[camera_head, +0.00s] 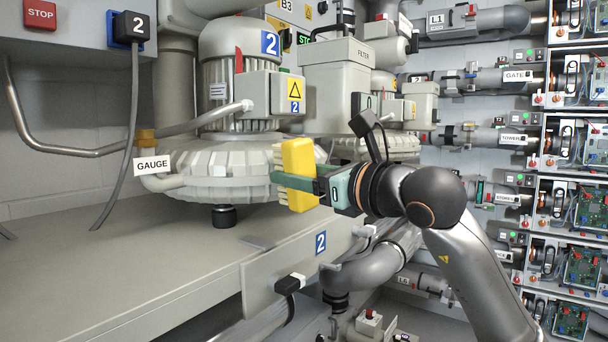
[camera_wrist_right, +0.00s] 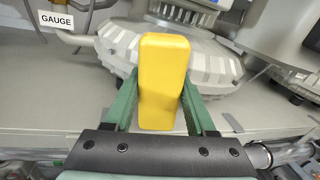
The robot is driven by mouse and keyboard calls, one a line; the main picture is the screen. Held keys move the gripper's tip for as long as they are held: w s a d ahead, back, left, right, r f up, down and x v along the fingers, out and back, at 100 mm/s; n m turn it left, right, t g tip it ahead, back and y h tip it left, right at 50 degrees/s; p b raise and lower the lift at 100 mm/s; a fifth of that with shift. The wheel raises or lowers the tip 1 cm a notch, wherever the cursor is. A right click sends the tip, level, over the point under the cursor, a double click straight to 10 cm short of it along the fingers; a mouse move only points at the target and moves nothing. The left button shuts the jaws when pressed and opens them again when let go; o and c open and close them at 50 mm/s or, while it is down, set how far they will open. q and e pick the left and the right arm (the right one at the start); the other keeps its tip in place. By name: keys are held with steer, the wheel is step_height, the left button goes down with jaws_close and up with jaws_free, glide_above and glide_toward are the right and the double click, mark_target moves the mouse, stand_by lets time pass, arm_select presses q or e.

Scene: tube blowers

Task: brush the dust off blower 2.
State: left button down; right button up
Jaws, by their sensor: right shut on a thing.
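Blower 2 (camera_head: 222,170) stands on the bench in the head view, a grey ribbed round housing under a motor with a blue 2 plate (camera_head: 270,43). I cannot make out a distinct dust layer on it. My right gripper (camera_head: 290,182) is shut on a yellow brush (camera_head: 299,160), at the right side of the housing. In the right wrist view the yellow brush (camera_wrist_right: 163,80) sits between the green fingers, in front of the ribbed housing (camera_wrist_right: 210,65). Whether the brush touches the housing is unclear. My left gripper is out of view.
A GAUGE tag (camera_head: 152,164) hangs left of the blower. A second blower stands behind my right wrist, with pipes and electronics racks (camera_head: 570,200) at right. The bench (camera_head: 110,262) is clear at left.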

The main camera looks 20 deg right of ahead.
steer(key=shift+s+d+f+b, duration=0.1)
steer(key=shift+s+d+b, duration=0.1)
steer(key=shift+s+b, duration=0.3)
steer(key=shift+b+v, duration=0.75)
steer(key=shift+v, duration=1.65)
steer(key=shift+s, duration=0.1)
steer(key=shift+b+v, duration=0.5)
steer(key=shift+v, duration=0.95)
